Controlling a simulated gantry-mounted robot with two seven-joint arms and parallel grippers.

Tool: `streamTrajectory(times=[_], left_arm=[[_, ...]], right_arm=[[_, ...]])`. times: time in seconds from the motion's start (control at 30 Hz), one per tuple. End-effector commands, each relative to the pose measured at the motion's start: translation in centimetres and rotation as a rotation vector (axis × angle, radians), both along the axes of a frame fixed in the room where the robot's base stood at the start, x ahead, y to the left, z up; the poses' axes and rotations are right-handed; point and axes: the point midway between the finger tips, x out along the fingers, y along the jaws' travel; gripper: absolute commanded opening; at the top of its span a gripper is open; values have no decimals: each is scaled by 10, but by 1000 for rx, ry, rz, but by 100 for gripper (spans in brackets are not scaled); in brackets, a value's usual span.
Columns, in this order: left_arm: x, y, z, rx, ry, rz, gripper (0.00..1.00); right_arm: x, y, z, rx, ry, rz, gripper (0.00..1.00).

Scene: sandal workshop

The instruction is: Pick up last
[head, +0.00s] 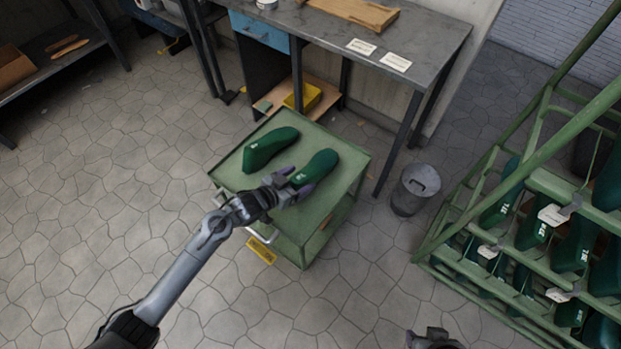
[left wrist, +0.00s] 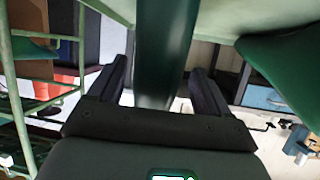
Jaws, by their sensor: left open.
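Two dark green lasts lie on top of the green cart. One last (head: 270,148) is at the left of the cart top, and the other last (head: 319,165) is to its right. My left gripper (head: 294,182) is open at the near end of the right-hand last. In the left wrist view this last (left wrist: 165,45) stands between the two spread fingers, with gaps visible on both sides. The other last (left wrist: 288,62) shows at the right of that view. Part of my right gripper (head: 430,339) shows at the bottom edge of the head view; its fingers are not clear.
The green cart (head: 355,158) stands on open stone floor. A workbench (head: 430,38) with paper cards is behind it. A grey bin (head: 415,190) stands right of the cart. A green rack (head: 462,205) with several tagged lasts fills the right side. The left floor is clear.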

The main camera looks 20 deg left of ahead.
Motion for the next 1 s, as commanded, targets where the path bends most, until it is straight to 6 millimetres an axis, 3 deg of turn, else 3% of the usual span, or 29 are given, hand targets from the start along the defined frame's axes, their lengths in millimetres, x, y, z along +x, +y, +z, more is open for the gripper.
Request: streamTrajectory(times=[0.37,0.77,1.0], left_arm=[[9,-5,-3,0,-1,1,79],[9,-4,-3,0,-1,1,20],[10,-5,-1,-1,-5,0,19]], right_arm=[[0,0,-6,1,0,-1,43],[0,1,-6,5,-1,-3,43],[0,1,-6,5,-1,-3,43]])
